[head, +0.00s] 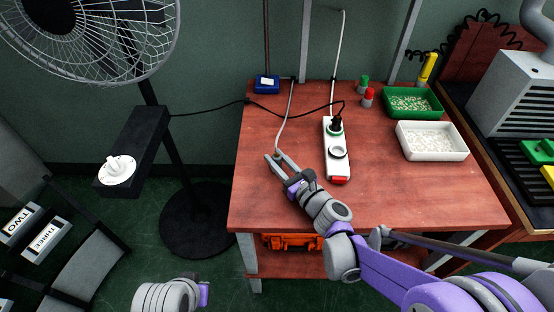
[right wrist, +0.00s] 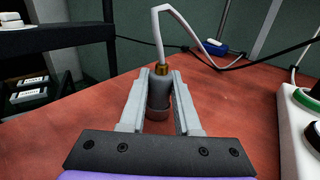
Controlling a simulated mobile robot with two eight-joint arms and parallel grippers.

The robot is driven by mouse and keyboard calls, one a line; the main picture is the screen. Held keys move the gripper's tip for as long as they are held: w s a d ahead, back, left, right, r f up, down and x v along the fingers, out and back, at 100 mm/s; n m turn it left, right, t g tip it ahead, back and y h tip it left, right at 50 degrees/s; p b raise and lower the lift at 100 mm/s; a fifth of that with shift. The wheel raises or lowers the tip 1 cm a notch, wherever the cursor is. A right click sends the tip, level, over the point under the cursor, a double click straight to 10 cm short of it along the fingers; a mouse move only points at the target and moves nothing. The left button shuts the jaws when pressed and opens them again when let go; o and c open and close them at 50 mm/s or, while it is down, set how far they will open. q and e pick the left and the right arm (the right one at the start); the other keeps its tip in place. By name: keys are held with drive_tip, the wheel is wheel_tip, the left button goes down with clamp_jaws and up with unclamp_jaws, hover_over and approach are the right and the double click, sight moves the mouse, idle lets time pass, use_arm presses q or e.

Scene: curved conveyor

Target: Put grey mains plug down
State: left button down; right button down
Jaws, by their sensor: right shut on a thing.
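The grey mains plug (right wrist: 158,92) is between the fingers of my right gripper (right wrist: 160,100), which is shut on it. In the right wrist view its cable end with a brass-coloured collar points up and away, and a pale cable rises from it. In the head view my right gripper (head: 275,161) is over the left part of the red-brown table (head: 400,195), and the plug (head: 277,154) is small between the fingertips. I cannot tell whether its lower end touches the tabletop. Part of my left arm shows at the bottom edge; its fingers do not show.
A white power strip (head: 337,160) with a black plug (head: 336,125) lies right of my right gripper. A blue box (head: 267,84) is at the back left, green tray (head: 412,115) and white tray (head: 432,155) at the right. A fan (head: 85,35) stands left. The front tabletop is clear.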

drive_tip(key=c, duration=1)
unclamp_jaws()
drive_tip(key=shift+f, duration=0.15)
drive_tip(key=shift+c, duration=0.2)
drive_tip(key=o, duration=0.4)
drive_tip(key=shift+r, duration=0.25)
drive_tip(key=p+v, duration=0.1)
drive_tip(key=v, duration=1.1)
drive_tip(key=shift+s, duration=0.1)
